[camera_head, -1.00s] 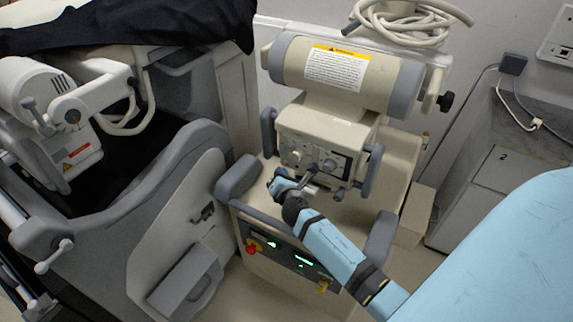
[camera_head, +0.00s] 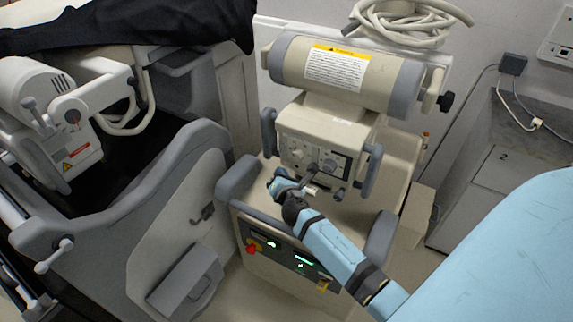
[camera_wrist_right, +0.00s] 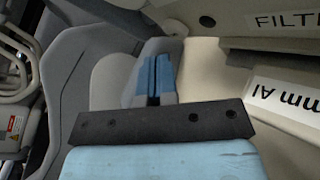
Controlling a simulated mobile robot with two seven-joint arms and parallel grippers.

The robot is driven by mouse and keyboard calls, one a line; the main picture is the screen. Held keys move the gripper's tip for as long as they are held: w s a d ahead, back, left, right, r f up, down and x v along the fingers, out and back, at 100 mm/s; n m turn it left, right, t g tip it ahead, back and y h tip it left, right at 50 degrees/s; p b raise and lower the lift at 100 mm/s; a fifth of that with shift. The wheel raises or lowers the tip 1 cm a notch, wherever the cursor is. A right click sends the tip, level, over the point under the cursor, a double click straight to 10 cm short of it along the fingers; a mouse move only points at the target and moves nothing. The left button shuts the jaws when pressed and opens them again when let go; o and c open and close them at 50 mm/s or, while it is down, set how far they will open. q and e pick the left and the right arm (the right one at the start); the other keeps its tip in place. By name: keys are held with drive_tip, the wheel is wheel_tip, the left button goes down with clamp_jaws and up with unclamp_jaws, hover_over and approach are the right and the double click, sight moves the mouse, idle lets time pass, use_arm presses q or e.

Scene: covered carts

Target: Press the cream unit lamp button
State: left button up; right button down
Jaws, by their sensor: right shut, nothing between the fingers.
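The cream unit (camera_head: 325,130) is a box with dials and small controls on its front face, hanging below a cream cylinder with a warning label. I cannot make out which small control is the lamp button. My right gripper (camera_head: 303,187) is at the lower front of this face, close to it; I cannot tell whether it touches. In the right wrist view its two blue fingers (camera_wrist_right: 153,78) are together and hold nothing. To their right, a cream surface (camera_wrist_right: 235,60) carries a "FILTER" label. My left gripper is not in view.
Grey handles (camera_head: 371,172) flank the cream unit. Below it stands a cream cart with a grey bumper (camera_head: 240,178) and a dark panel (camera_head: 285,254) with lit displays. A grey-white machine (camera_head: 180,215) stands close on the left. A cabinet (camera_head: 500,170) is at the right.

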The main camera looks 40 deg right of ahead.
drive_tip(key=shift+w+d, duration=0.2)
drive_tip(key=shift+d, duration=0.2)
drive_tip(key=shift+w+d, duration=0.2)
drive_tip(key=shift+d, duration=0.5)
idle(1.0)
drive_tip(key=shift+s+a, duration=0.1)
drive_tip(key=shift+s+a+f, duration=0.1)
drive_tip(key=shift+s+a, duration=0.3)
drive_tip(key=shift+a, duration=0.3)
drive_tip(key=shift+a, duration=0.1)
drive_tip(key=shift+s+a, duration=0.3)
drive_tip(key=shift+a, duration=0.5)
drive_tip(key=shift+s+a, duration=0.3)
drive_tip(key=shift+a, duration=0.45)
drive_tip(key=shift+s+a, duration=0.3)
drive_tip(key=shift+a, duration=0.5)
